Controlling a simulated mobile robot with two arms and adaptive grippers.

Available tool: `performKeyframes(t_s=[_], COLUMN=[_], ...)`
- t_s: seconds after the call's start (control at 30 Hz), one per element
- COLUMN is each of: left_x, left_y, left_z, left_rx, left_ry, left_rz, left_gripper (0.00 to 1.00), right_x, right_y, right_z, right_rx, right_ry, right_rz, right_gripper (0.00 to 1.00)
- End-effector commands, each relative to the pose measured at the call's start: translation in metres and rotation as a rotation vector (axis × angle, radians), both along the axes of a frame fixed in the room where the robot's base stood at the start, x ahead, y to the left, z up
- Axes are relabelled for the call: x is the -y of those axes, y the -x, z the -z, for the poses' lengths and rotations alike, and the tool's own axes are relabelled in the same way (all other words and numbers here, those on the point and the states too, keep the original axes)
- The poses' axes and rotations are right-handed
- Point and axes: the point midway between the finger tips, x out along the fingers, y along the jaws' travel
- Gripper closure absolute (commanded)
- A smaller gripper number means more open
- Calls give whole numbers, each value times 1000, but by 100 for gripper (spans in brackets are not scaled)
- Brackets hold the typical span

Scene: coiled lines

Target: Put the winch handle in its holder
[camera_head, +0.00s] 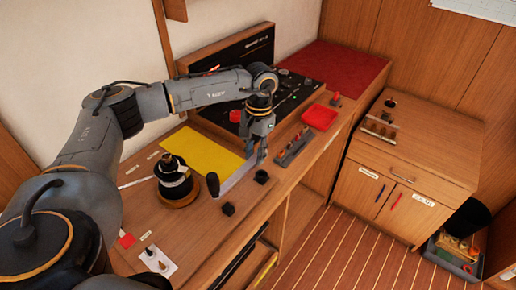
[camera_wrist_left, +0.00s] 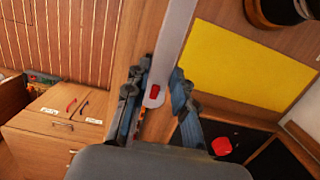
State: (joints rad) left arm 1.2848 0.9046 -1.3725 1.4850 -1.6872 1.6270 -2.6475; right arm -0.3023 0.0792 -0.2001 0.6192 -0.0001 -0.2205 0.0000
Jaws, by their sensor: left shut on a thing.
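The winch handle (camera_head: 232,179) is a pale grey flat bar with an upright black grip (camera_head: 212,184) at its near end. My left gripper (camera_head: 260,154) is shut on its far end, over the counter. In the left wrist view the bar (camera_wrist_left: 173,45) runs between the fingers (camera_wrist_left: 157,103), and its end has a red insert. Two small black fittings stand near the counter's front edge, one (camera_head: 228,209) below the black grip and one (camera_head: 262,177) right of the bar. I cannot tell which fitting is the holder. My right gripper is out of view.
A black winch (camera_head: 174,180) on a wooden base stands left of the handle. A yellow mat (camera_head: 200,152) lies behind. A grey rack with several tools (camera_head: 294,146) and a red tray (camera_head: 319,117) are to the right. The counter's front edge is close.

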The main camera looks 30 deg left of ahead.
Motion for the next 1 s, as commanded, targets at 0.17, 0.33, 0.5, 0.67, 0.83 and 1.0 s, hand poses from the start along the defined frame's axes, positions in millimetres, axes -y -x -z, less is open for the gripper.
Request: performKeyframes(t_s=[0.17,0.33,0.5,0.67,0.83,1.0], left_x=[0,0,0,0,0,0], left_y=[0,0,0,0,0,0], left_z=[6,18,35,52,59,60], left_rx=[-1,0,-1,0,0,0], left_ry=[0,0,0,1,1,1], left_rz=[10,9,8,8,8,8], left_gripper=[100,100,100,100,100,100], right_x=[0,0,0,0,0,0], right_y=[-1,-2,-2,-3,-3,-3], right_z=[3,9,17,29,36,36], right_rx=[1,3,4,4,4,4], right_ry=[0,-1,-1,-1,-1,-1], right_rz=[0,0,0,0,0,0], right_gripper=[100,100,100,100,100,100])
